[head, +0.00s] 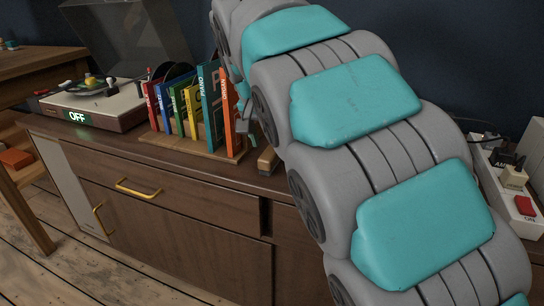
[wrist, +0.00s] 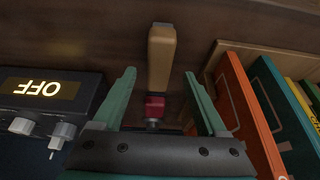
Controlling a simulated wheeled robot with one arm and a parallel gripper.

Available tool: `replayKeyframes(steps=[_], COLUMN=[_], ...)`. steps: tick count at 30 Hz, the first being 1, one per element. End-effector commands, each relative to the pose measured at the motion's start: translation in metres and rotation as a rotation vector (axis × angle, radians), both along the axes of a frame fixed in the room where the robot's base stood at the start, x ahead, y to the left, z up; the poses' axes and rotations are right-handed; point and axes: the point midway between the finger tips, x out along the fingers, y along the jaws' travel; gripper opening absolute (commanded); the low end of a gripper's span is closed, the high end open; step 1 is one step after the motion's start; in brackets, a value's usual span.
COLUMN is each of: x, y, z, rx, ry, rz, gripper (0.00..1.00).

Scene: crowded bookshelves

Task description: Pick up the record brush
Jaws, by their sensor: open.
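A narrow tan wooden block, which looks like the record brush (wrist: 161,55), lies on the dark cabinet top in the wrist view. It shows in the head view (head: 267,160) near the cabinet's front edge, right of the record rack. A dark red piece (wrist: 154,105) with a small metal tip sits at its near end; I cannot tell whether they are joined. My gripper (wrist: 161,88) is open, with teal fingers on either side of the red piece and the near end of the block. In the head view the gripper is mostly hidden behind my arm.
Upright records (wrist: 248,110) in a wooden rack (head: 190,146) stand close beside my right finger in the wrist view. A black unit with knobs and a lit OFF display (wrist: 43,88) is close on the left. A turntable (head: 95,103) stands farther left in the head view.

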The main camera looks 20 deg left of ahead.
Motion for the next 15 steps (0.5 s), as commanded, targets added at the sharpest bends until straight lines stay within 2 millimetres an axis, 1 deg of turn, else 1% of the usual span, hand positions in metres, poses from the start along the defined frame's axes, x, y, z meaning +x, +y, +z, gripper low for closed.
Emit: replayKeyframes(steps=[6, 7, 9, 15], x=[0.009, 0.01, 0.012, 0.012], y=[-0.002, -0.002, -0.002, -0.002], z=[-0.028, -0.031, -0.033, -0.033], rx=[-0.002, -0.001, -0.001, 0.0], ry=[0.003, 0.003, 0.002, 0.0], rz=[0.001, 0.001, 0.001, 0.001], gripper=[0.75, 0.75, 0.75, 0.75])
